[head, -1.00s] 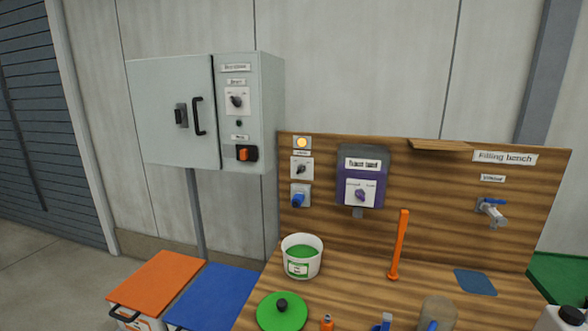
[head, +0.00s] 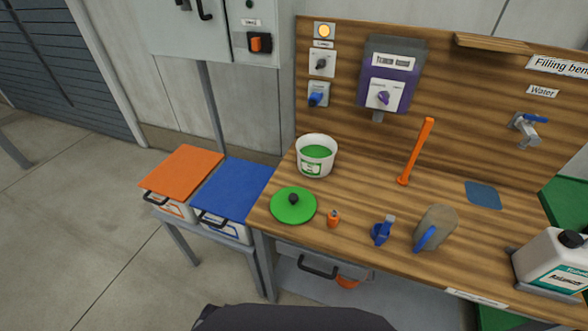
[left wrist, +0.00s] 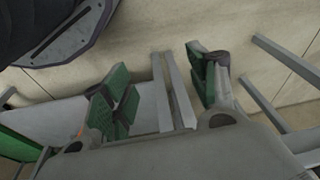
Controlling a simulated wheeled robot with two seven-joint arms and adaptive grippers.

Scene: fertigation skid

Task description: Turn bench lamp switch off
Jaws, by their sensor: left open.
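The bench lamp switch (head: 321,64) is a dark rotary knob on a white plate at the upper left of the wooden back panel. A yellow-orange lamp (head: 324,31) above it looks lit, with a small label between them. A blue knob or plug (head: 316,98) sits on a plate just below the switch. My left gripper (left wrist: 160,95) shows only in the left wrist view, its green-padded fingers spread apart with nothing between them. It is away from the switch, which that view does not show. My right gripper is in neither view.
On the bench stand a white tub (head: 316,156), a green lid (head: 293,205), an orange upright bar (head: 415,150), a blue-handled jug (head: 436,228) and a white canister (head: 553,262). A purple-fronted box (head: 390,75) is right of the switch. Orange (head: 182,171) and blue (head: 232,189) lidded boxes stand left.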

